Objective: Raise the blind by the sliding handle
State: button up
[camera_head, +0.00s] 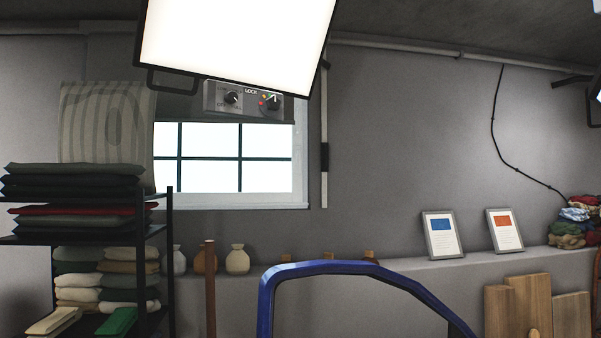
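A window (211,158) with dark bars is in the left half of the head view. A dark grey strip that looks like the blind (178,108) covers the upper part of the window, and bright panes show below it. A bright lamp panel hides the blind's top. Right of the window, a pale vertical rail (324,110) runs down the wall. A short black piece that looks like the sliding handle (325,157) sits on its lower half. My gripper is not in view.
The lamp panel (235,40) hangs in front of the window, with a control box (244,99) below it. A shelf rack (170,260) with folded cloth stands at left. Vases (237,259) stand on the ledge.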

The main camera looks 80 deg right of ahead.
aim_at(324, 145)
jog(key=z, duration=1.7)
